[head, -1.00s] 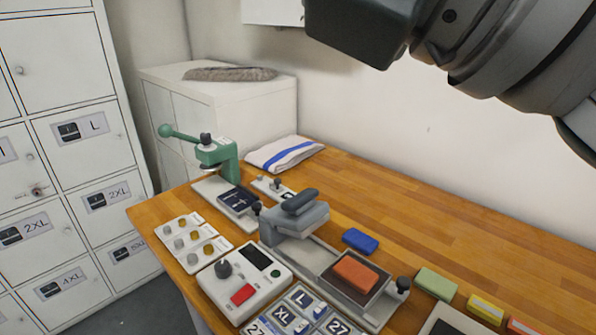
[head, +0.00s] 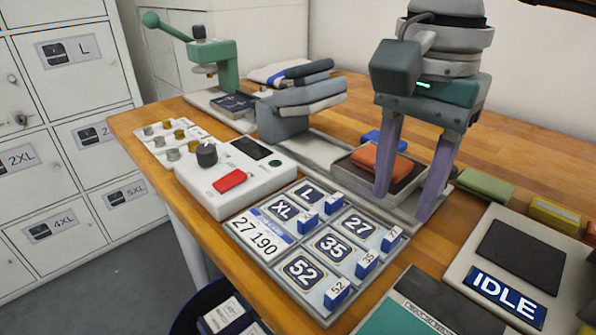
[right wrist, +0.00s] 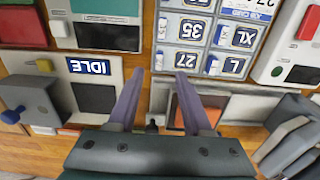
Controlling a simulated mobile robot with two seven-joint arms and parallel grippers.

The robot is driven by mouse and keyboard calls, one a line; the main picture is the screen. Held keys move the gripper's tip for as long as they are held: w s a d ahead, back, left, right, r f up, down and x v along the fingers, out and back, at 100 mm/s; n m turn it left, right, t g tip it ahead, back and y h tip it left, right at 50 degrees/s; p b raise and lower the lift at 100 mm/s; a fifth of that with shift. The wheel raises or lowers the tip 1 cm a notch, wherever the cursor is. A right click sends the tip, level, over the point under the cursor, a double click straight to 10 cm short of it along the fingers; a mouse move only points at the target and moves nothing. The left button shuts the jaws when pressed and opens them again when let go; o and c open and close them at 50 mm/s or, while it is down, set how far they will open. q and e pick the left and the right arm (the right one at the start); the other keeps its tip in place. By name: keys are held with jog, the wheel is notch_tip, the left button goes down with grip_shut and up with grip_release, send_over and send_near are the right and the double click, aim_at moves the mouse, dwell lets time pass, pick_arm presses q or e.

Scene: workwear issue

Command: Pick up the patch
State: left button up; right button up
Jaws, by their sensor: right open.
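Several dark blue patches with white lettering lie in a grey sectioned tray (head: 268,262): an L patch (head: 307,193), an XL patch (head: 283,210), a 27 patch (head: 358,223), a 35 patch (head: 332,245) and a 52 patch (head: 302,271). A small blue-and-white marked block stands beside each patch. The tray also shows in the right wrist view, near the fingertips. My left gripper is not in view.
A grey press (head: 285,117) stands behind the tray, with a white control box (head: 235,180) to the left. A green hand press (head: 215,65) stands farther back. An IDLE panel (head: 505,293) lies at right. Bare wood shows behind the gripper.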

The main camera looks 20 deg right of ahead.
aim_at(391, 236)
notch_tip(391, 236, down, 6)
jog(key=shift+s+a+r+p, duration=0.15)
jog(key=shift+p, duration=0.15)
grip_shut()
dwell(0.5)
